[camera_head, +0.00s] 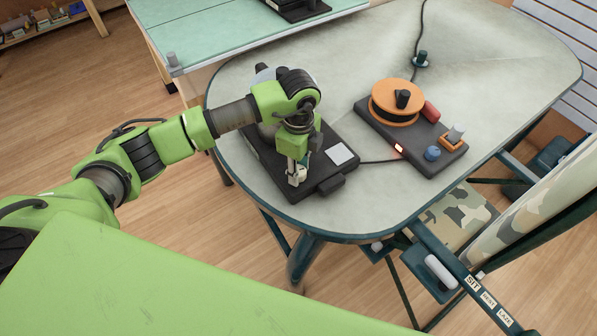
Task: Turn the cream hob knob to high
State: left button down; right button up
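The dark hob (318,182) sits on the left part of the grey table, with a white square on its top. The cream knob (299,177) is near the hob's front left edge, mostly covered by my gripper. My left gripper (297,172) points down over the knob, with its fingertips at or around it. I cannot tell whether the fingers touch or grip the knob, and its setting is not readable. My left arm hides much of the back of the hob. My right gripper is not in view.
The grey table (490,60) is clear at the back right. To the right of the hob stands a dark unit (377,125) with an orange reel (397,117), a blue knob (432,153) and a lit red light. A cable runs between them. A camouflage chair (460,215) stands at the front right.

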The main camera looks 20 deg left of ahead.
pick_arm(q)
jog(key=shift+f+m+b, duration=0.15)
jog(key=shift+m+b, duration=0.35)
jog(key=shift+m, duration=0.5)
jog(key=m+b, duration=0.1)
jog(key=m, duration=0.1)
jog(key=shift+m, duration=0.3)
jog(key=shift+m+b, duration=0.5)
jog(key=shift+m, duration=1)
jog(key=c, duration=1.7)
grip_release()
jog(key=shift+r, duration=0.2)
